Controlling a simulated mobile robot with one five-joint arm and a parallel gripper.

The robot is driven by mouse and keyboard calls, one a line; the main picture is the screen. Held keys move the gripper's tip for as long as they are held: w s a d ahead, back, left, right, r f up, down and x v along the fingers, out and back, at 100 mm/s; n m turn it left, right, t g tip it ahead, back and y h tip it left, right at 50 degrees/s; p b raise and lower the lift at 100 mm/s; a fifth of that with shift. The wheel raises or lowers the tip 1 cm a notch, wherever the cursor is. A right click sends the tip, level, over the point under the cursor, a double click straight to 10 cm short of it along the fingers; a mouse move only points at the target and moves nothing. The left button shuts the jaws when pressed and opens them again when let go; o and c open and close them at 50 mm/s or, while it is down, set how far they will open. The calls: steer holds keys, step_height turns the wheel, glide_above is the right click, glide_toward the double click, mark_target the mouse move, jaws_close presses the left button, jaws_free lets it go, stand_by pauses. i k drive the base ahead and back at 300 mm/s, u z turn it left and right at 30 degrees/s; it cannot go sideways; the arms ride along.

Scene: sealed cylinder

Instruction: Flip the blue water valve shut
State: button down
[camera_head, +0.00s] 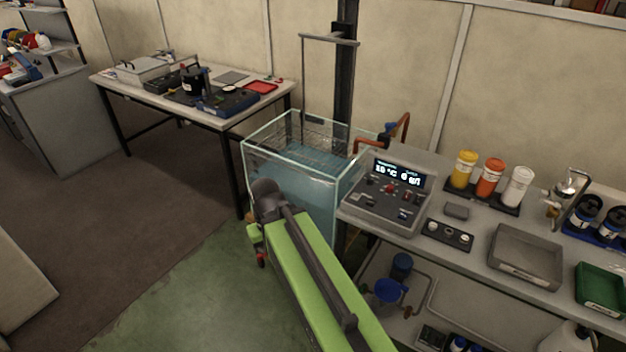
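A small blue valve handle (386,133) sits on a copper-orange pipe (402,128) at the back right corner of the glass water tank (300,205). Under the right-hand bench, a larger round blue part (388,290) sits on grey piping, with another blue part (402,264) above it. I cannot tell for sure which is the water valve, nor whether it is open. My green arm reaches up from the bottom to the front of the tank, and its far end bends down. My gripper (261,258) is mostly hidden there, low beside the tank and apart from all the blue parts.
A control box (390,196) with a lit display stands on the right-hand bench beside the tank. Bottles (490,178), a grey tray (525,255) and a green tray (601,288) stand further right. Another table (205,115) stands behind left.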

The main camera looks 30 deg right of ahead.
mark_target(389, 127)
steer(key=u, duration=0.05)
steer(key=k, duration=1.1)
steer(key=z, duration=0.35)
steer(key=i, duration=1)
steer(key=u, duration=0.6)
steer(key=i, duration=0.9)
steer(key=u, duration=0.65)
